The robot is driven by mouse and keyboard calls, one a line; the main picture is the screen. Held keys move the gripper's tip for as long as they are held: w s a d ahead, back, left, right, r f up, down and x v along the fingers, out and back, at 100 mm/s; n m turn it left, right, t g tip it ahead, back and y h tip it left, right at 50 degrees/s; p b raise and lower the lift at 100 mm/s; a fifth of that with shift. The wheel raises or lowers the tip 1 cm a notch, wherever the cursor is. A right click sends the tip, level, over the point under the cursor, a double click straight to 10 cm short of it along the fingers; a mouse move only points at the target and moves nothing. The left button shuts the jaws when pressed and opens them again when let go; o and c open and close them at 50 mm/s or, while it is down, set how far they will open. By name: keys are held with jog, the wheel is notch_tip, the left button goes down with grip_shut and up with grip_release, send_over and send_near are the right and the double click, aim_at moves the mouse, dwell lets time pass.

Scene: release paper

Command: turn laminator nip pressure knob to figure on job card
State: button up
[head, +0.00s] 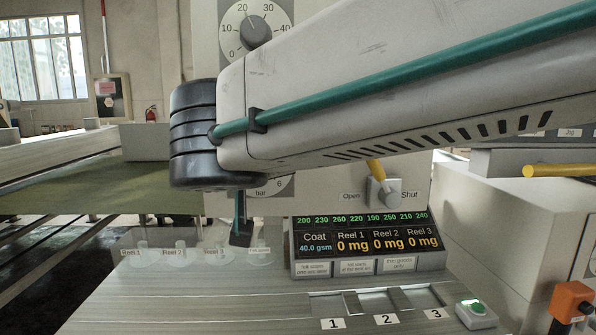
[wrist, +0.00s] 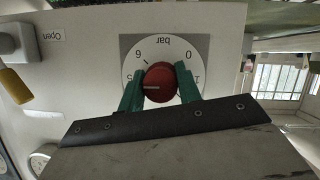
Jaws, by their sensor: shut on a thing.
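In the wrist view, which is upside down, my gripper (wrist: 160,80) has its two green fingers on either side of a round red knob (wrist: 161,88), shut on it. A pale line on the knob points to the picture's left. The white dial (wrist: 163,47) behind it shows "bar", 6 and 0; the fingers cover several figures, so I cannot read the setting. In the head view my arm hides the knob and most of this dial (head: 283,187).
A second dial (head: 271,17) with a grey knob (head: 255,31) is above my arm. A yellow Open/Shut lever (head: 376,171) is to the right. Below are a lit display (head: 368,241), numbered slots (head: 324,306), a green button (head: 477,309) and clear discs (head: 180,255) labelled by reel.

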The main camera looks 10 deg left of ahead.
jog(key=shift+f, duration=0.15)
dwell(0.3)
jog(key=o, duration=1)
jog(key=shift+s, duration=0.1)
jog(key=v, duration=0.7)
jog(key=shift+s+r, duration=0.2)
jog(key=shift+s, duration=0.15)
jog(key=shift+d, duration=0.1)
